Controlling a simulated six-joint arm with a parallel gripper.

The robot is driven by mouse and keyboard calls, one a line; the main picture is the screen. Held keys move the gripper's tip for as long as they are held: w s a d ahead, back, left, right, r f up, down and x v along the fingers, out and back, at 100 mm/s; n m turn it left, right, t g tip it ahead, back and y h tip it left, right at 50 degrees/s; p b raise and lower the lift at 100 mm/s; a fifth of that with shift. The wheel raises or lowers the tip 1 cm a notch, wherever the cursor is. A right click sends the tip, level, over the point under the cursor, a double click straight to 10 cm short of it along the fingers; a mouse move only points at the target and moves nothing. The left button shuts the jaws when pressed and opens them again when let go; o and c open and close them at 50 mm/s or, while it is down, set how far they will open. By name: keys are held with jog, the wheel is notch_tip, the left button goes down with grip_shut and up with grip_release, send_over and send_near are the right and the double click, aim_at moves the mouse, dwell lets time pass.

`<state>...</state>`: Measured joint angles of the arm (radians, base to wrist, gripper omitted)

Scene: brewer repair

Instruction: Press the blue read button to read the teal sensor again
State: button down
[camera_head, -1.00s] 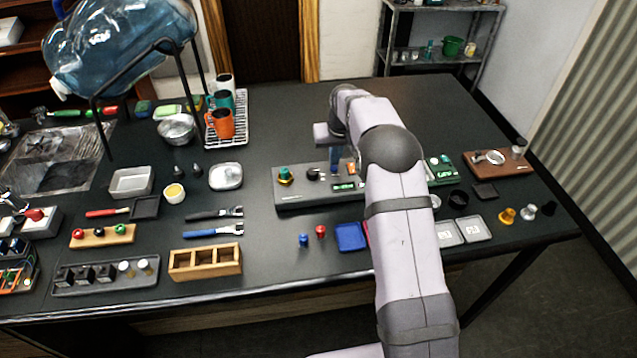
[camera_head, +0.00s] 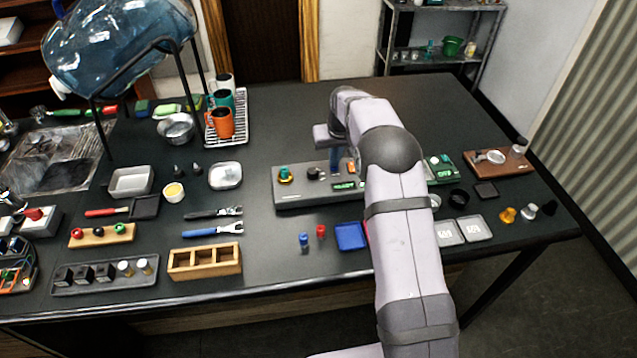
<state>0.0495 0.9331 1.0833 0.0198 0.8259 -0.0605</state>
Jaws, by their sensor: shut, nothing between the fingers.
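A grey test panel (camera_head: 300,195) lies on the black table in the middle of the view. A teal round part (camera_head: 284,174), likely the teal sensor, sits on its left end, with a dark part (camera_head: 315,173) beside it. A small green-lit display (camera_head: 345,186) is on its front; I cannot read it. My gripper (camera_head: 335,168) points down at the panel's back middle, shut and empty. Its dark blue tip is close over the panel, but I cannot tell whether it touches. The blue read button cannot be made out; my gripper and arm cover that part.
A green panel (camera_head: 440,166) and a brown board (camera_head: 490,170) stand right of my arm. Blue (camera_head: 303,240) and red (camera_head: 321,231) small pieces and a blue tray (camera_head: 351,237) lie in front. The table behind the panel is clear.

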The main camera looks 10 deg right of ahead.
jog(key=shift+f, duration=0.25)
dwell(0.4)
jog(key=shift+r, duration=0.1)
jog(key=shift+r+p, duration=1.55)
jog(key=shift+r, duration=0.6)
jog(key=shift+r, duration=0.15)
notch_tip(320, 180, up, 6)
jog(key=p, duration=0.4)
